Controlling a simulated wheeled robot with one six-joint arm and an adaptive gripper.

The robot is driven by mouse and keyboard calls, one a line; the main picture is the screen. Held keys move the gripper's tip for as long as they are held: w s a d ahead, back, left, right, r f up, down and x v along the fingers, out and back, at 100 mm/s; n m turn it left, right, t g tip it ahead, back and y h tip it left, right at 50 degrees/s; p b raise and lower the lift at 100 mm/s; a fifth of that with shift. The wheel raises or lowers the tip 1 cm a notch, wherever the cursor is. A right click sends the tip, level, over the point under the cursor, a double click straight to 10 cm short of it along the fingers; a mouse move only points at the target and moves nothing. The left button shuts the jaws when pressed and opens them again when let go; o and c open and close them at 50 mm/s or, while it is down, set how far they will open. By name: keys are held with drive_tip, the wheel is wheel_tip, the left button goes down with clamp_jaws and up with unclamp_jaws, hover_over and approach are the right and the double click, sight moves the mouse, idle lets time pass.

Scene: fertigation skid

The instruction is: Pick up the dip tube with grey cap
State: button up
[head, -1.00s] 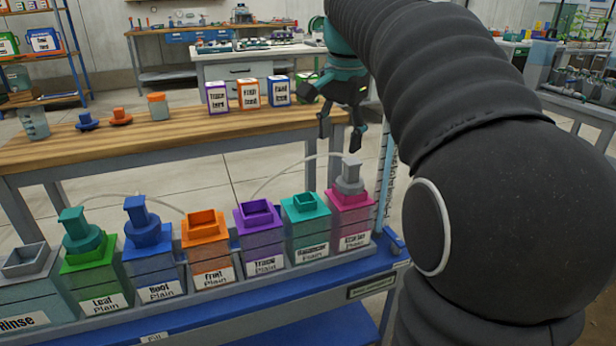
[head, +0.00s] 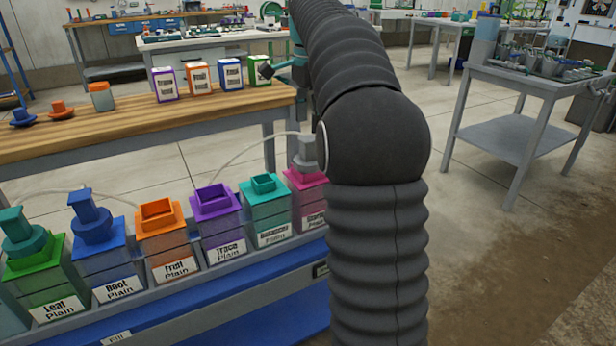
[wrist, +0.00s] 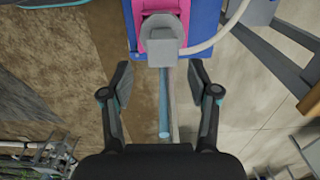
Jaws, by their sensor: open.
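The dip tube with grey cap (head: 306,152) stands in the pink container (head: 306,185) at the right end of the row, partly hidden by my arm in the head view. In the wrist view its grey cap (wrist: 162,38) sits over the pink container (wrist: 147,14) at top centre, with a pale hose leading off to the right. My gripper (wrist: 159,76) is open and empty. Its fingers are spread either side of the cap's line, with the cap beyond the fingertips and apart from them. In the head view my arm hides most of the gripper.
Other containers stand left of the pink one: teal (head: 265,210), purple (head: 217,215), orange (head: 168,238), blue (head: 98,250), green (head: 40,270). A light blue upright tube (wrist: 163,115) lies between my fingers' lines. A wooden bench (head: 140,122) stands behind.

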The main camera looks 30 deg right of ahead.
sight(308, 138)
drive_tip(key=shift+w+f+b, duration=0.1)
drive_tip(key=shift+f+b, duration=0.8)
drive_tip(key=shift+f, duration=2.4)
clamp_jaws()
